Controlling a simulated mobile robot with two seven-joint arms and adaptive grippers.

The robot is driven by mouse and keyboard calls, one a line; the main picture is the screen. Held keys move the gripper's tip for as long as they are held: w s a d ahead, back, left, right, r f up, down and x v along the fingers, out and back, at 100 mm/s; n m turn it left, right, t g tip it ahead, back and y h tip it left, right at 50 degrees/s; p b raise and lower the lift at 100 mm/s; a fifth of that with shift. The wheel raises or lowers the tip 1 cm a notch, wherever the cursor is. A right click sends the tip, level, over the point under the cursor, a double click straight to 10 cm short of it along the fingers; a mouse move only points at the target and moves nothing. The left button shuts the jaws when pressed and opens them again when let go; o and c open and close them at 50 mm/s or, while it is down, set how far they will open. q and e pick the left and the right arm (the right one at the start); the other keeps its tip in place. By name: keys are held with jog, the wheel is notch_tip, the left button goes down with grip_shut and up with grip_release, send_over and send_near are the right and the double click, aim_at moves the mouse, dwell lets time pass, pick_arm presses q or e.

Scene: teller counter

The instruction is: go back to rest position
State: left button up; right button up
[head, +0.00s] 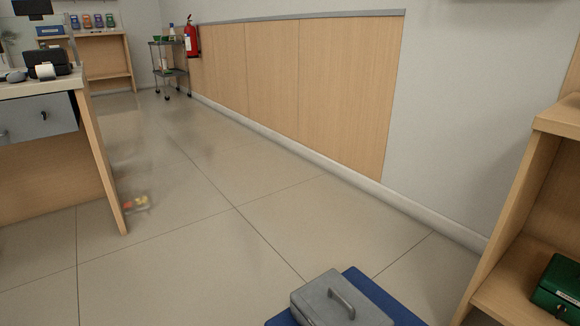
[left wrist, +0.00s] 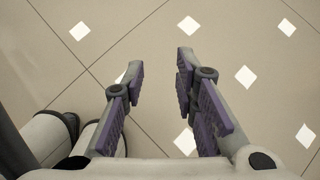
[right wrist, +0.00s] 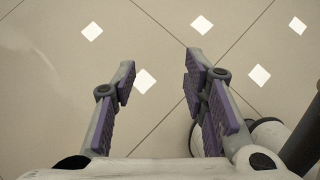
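My left gripper (left wrist: 160,85) is open and empty, with bare floor tiles between and beyond its fingers in the left wrist view. My right gripper (right wrist: 163,88) is also open and empty above the tiled floor in the right wrist view. Neither gripper shows in the head view. Neither gripper touches anything. Parts of my own body show at the lower left of the left wrist view and the lower right of the right wrist view.
A grey cash box (head: 318,302) rests on a blue surface (head: 375,292) at the bottom. A wooden shelf (head: 520,180) with a green box (head: 560,288) is at right. A counter (head: 95,150) stands left, a trolley (head: 170,70) far back. Open floor (head: 210,220) lies between.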

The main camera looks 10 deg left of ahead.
pick_arm(q)
jog(key=w+r+t+p, duration=0.3)
jog(key=w+r+p, duration=0.5)
jog(key=r+p, duration=0.4)
jog(key=w+r+t+p, duration=0.3)
jog(key=w+r+p, duration=0.5)
jog(key=r+p, duration=0.4)
jog(key=shift+r+p, duration=0.3)
jog(key=shift+p, duration=0.05)
pick_arm(e)
jog(key=w+r+t, duration=0.3)
jog(key=w+r, duration=0.5)
jog(key=r, duration=0.4)
jog(key=w+r+t, duration=0.3)
jog(key=w+r, duration=0.5)
jog(key=r, duration=0.4)
jog(key=shift+r, duration=0.3)
pick_arm(q)
jog(key=shift+w+a+t, duration=0.1)
jog(key=shift+t, duration=0.2)
pick_arm(e)
jog(key=shift+w, duration=0.1)
